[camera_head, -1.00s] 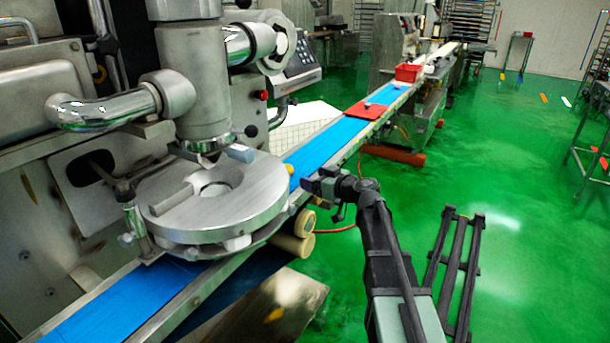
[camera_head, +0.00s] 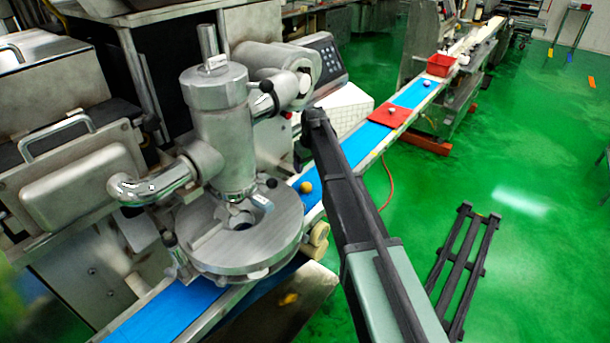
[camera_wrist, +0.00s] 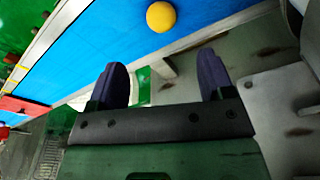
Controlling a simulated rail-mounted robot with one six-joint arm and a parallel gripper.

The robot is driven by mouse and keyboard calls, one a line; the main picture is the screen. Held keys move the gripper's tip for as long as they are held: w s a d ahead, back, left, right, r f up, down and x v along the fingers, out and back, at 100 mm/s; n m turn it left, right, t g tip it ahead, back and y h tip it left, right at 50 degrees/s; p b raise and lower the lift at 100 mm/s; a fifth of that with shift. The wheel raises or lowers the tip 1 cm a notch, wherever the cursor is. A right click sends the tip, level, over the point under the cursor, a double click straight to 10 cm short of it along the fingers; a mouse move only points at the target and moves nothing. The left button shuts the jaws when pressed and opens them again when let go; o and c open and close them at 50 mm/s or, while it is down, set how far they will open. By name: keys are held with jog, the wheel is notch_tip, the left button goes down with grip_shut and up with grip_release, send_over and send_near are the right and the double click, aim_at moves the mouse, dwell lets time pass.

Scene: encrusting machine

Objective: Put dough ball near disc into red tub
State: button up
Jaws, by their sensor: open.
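The yellow-orange dough ball (camera_head: 306,187) lies on the blue belt just right of the round metal disc (camera_head: 240,245). In the wrist view the ball (camera_wrist: 161,17) is at the top middle, beyond the fingertips and apart from them. My gripper (camera_wrist: 162,75) is open, with nothing between its dark fingers. In the head view my arm's end is above the belt, behind the ball; its fingers are hard to make out there. The red tub (camera_head: 441,64) stands farther along the line, at the upper right.
Another small ball (camera_head: 428,83) is on the belt nearer the tub. The machine's metal head (camera_head: 222,130) rises over the disc. A control panel (camera_head: 325,57) stands behind my arm.

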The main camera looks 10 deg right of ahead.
aim_at(307, 184)
jog(key=f+b, duration=0.7)
jog(key=w+f+b, duration=0.1)
jog(key=f+b, duration=0.3)
jog(key=shift+w+a+f, duration=0.1)
jog(key=shift+a, duration=0.2)
jog(key=shift+r, duration=0.25)
jog(key=c, duration=1.1)
notch_tip(307, 184, up, 11)
jog(key=p, duration=1.1)
jog(key=shift+f, duration=0.2)
